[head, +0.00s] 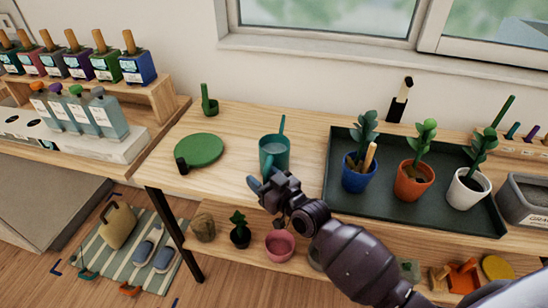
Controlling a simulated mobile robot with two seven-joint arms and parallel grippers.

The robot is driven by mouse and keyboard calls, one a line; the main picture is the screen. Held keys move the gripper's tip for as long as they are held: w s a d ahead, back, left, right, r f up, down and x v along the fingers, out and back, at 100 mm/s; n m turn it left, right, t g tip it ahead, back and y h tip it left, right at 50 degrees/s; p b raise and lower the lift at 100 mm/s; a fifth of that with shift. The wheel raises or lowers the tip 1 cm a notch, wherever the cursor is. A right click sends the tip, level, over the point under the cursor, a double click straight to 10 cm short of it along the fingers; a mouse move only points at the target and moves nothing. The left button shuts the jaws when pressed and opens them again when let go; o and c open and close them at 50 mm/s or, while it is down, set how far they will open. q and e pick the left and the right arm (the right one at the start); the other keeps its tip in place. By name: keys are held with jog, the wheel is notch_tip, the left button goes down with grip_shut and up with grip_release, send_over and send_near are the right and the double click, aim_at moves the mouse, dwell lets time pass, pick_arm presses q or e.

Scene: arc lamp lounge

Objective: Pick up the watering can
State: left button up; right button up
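The watering can (275,150) is a teal, round, open-topped vessel with a thin spout rising at its back. It stands upright on the wooden bench top, left of the dark plant tray. My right gripper (268,184) is dark and sits at the near side of the can, in front of its lower part. A blue-teal piece, likely the can's handle, shows beside the fingertips. I cannot tell whether the fingers are around it, touching it, open or shut. My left gripper is not in view.
The dark tray (336,150) right of the can holds blue, orange and white plant pots. A green disc-shaped thing (200,149) lies to the left. A lower shelf holds a pink bowl (280,246). Bottles stand at far left; a window is behind.

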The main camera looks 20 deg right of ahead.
grip_shut()
jog(key=shift+r, duration=0.1)
